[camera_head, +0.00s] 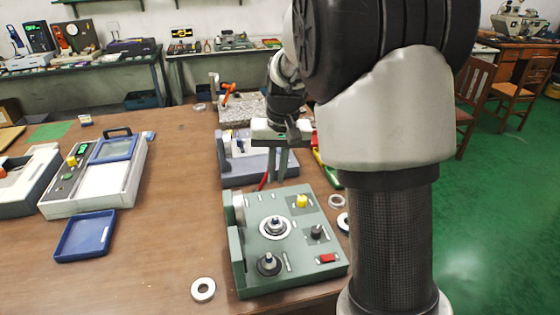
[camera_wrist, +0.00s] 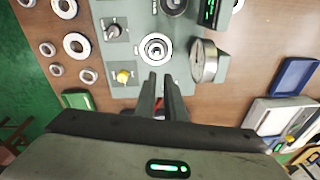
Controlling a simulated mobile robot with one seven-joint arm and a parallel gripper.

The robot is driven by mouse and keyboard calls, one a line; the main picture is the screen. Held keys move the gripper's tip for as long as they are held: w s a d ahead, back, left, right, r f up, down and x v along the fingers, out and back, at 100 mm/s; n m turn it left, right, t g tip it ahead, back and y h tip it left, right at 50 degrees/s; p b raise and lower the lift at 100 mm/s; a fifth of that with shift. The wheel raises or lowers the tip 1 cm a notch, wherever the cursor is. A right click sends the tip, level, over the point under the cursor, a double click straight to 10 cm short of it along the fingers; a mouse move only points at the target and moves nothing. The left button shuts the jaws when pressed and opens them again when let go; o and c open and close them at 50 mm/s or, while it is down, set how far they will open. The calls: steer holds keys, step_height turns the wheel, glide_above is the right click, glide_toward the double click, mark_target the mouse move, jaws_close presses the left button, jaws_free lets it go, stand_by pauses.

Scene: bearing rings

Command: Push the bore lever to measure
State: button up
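The grey-green measuring station (camera_head: 250,285) stands on the table, with a round central seat (camera_head: 275,227) holding a ring-like part. It carries a yellow knob (camera_head: 302,201), a black knob (camera_head: 316,232), a red switch (camera_head: 327,258) and a dark round post (camera_head: 269,264). In the wrist view, the seat (camera_wrist: 156,48), yellow knob (camera_wrist: 123,76) and a dial gauge (camera_wrist: 204,60) show. I cannot tell which part is the bore lever; labels are unreadable. My gripper (camera_head: 278,179) points down above the station's far edge. Its fingers (camera_wrist: 160,76) are slightly apart, with nothing visibly held.
Another blue-grey device (camera_head: 245,172) stands behind the station. Loose rings lie around it, one at the front (camera_head: 203,289) and several on the right (camera_head: 336,201). A blue tray (camera_head: 84,236) and a white instrument (camera_head: 97,180) are at left. Bare table lies between them.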

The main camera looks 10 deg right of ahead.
steer(key=w+d+y+p, duration=0.1)
steer(key=w+d, duration=0.1)
steer(key=w+d+f+t+y+p, duration=0.1)
steer(key=w+d, duration=0.1)
steer(key=w+d+y+p, duration=0.1)
steer(key=w+d, duration=0.1)
steer(key=shift+w+d+f+n, duration=0.25)
steer(key=shift+w+n, duration=0.15)
jaws_close()
steer(key=w+d+f+t+y+p, duration=0.1)
steer(key=w+d+t+p, duration=0.1)
steer(key=w+d, duration=0.3)
steer(key=d+t, duration=0.1)
steer(key=d, duration=0.2)
steer(key=shift+d+n+y, duration=0.3)
steer(key=shift+w+f, duration=0.1)
steer(key=w+a+f+p, duration=0.2)
steer(key=w+a+f, duration=0.3)
steer(key=a+f, duration=0.2)
steer(key=shift+a+f+p, duration=0.2)
steer(key=shift+a+p, duration=0.2)
steer(key=shift+a, duration=0.2)
